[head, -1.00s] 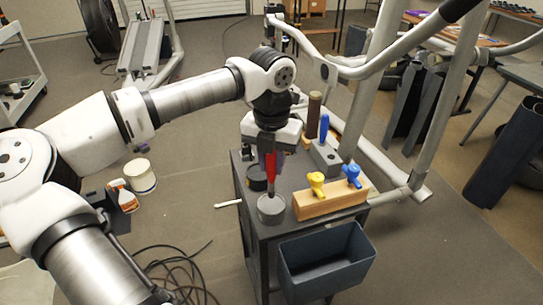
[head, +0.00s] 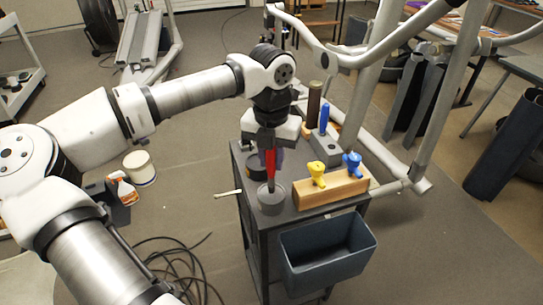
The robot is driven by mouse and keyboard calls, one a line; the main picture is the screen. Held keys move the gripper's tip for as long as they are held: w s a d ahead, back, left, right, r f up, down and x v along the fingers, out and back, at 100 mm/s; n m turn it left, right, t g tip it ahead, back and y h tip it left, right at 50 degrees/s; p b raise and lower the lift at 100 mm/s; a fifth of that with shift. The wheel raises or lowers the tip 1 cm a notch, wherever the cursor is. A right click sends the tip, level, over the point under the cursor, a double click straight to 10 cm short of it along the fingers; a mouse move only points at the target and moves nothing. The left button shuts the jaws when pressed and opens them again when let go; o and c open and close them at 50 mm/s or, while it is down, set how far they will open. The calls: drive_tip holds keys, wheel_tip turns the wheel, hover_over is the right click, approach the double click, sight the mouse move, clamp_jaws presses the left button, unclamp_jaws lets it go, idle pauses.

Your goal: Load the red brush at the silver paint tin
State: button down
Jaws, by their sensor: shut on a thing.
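My gripper (head: 269,140) is shut on the red brush (head: 270,164), which it holds upright, tip down. The silver paint tin (head: 271,201) stands on the grey cart top directly below. The brush's lower end is at the tin's mouth and seems to reach into the opening; how deep I cannot tell. A darker tin (head: 256,167) stands just behind, partly hidden by the brush and gripper.
A wooden block (head: 330,190) with a yellow brush (head: 317,172) and a blue one (head: 352,164) is right of the tin. Behind stand a blue-handled tool (head: 324,120) and a dark brown cylinder (head: 313,103). A dark bin (head: 327,257) hangs on the cart's front.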

drive_tip(key=shift+f+b, duration=0.55)
drive_tip(key=shift+b, duration=0.2)
idle(1.8)
drive_tip(key=shift+r, duration=0.1)
drive_tip(key=shift+r+p, duration=1.9)
drive_tip(key=shift+r, duration=1.55)
